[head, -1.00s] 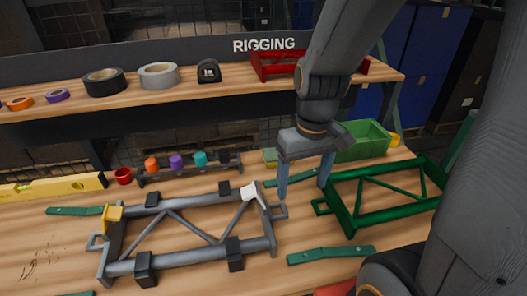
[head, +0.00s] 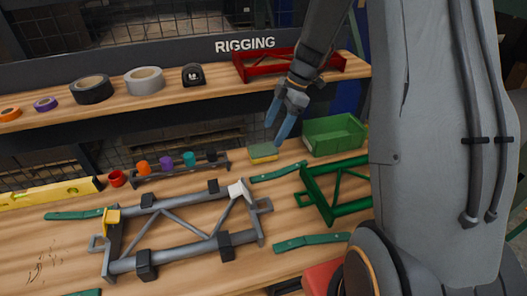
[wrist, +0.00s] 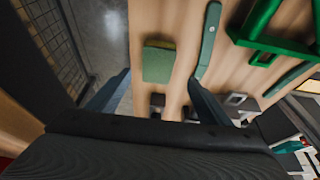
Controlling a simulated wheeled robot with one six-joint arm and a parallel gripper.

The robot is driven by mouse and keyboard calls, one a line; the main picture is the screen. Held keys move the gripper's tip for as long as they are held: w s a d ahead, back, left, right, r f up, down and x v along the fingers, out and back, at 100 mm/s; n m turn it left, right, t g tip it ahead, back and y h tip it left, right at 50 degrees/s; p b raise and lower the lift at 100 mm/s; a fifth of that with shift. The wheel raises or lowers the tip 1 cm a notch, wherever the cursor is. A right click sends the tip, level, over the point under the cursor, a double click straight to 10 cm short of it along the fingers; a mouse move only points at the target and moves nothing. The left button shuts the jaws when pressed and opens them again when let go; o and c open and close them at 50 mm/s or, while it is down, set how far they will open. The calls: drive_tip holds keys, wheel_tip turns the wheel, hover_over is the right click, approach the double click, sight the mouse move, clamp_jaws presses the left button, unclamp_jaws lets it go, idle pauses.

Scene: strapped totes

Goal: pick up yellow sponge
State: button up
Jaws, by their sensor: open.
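The yellow sponge (head: 263,153) lies on the workbench near its back edge, left of the green bin. Its top face is green and its side is yellow. In the wrist view the sponge (wrist: 158,62) shows its green face, between and beyond the two fingers. My gripper (head: 277,122) is open and empty, above and slightly right of the sponge, with its blue fingers pointing down. In the wrist view my gripper (wrist: 160,92) has its fingers spread wide, apart from the sponge.
A green bin (head: 335,137) stands right of the sponge. A green strap-like bar (head: 278,173) lies just in front of it. A green frame (head: 335,187) and a grey frame (head: 185,232) lie nearer. A holder with several coloured caps (head: 180,172) is at left. The shelf (head: 215,85) overhangs behind.

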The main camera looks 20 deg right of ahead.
sight(264, 149)
drive_tip(key=p+x, duration=0.2)
drive_tip(key=x, duration=0.4)
drive_tip(key=shift+w+a+f+p, duration=0.2)
drive_tip(key=shift+a+f+p, duration=0.1)
drive_tip(key=shift+a+p, duration=0.1)
drive_tip(key=shift+a+f, duration=0.1)
drive_tip(key=shift+f, duration=0.3)
drive_tip(key=shift+f+b, duration=0.25)
drive_tip(key=shift+b, duration=0.15)
drive_tip(key=shift+c, duration=0.5)
drive_tip(key=c, duration=1)
